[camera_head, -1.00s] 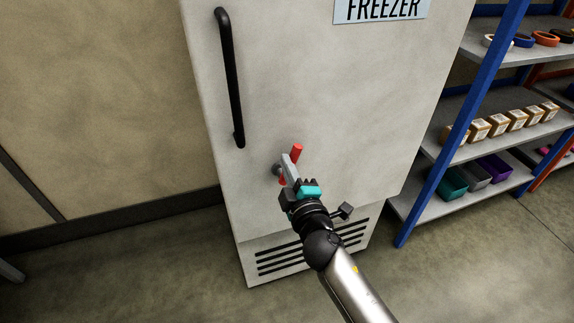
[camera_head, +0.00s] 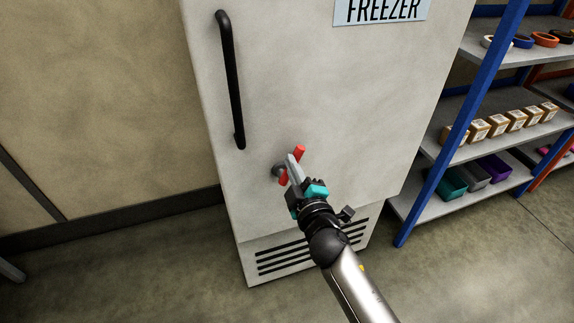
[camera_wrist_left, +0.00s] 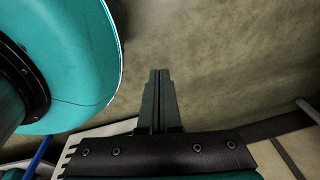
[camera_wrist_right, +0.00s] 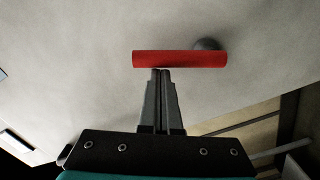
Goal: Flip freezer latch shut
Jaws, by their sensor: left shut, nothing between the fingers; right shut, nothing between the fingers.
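The freezer (camera_head: 325,95) is a pale upright cabinet with a sign at its top. Its latch is a red bar (camera_head: 300,152) on a round grey pivot (camera_head: 278,170), on the lower part of the door. In the head view the bar slants from upper right to lower left. My right gripper (camera_head: 291,158) is shut and empty, its fingers crossing in front of the bar. In the right wrist view the red bar (camera_wrist_right: 175,59) lies across just beyond the fingertips (camera_wrist_right: 161,71); contact is unclear. My left gripper (camera_wrist_left: 160,72) is shut and empty, away from the latch.
A black door handle (camera_head: 231,80) runs down the door's left side. Vent slots (camera_head: 285,258) are below the door. A blue-framed shelf (camera_head: 455,130) with boxes and bins stands close on the right. Open floor (camera_head: 150,270) lies to the left.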

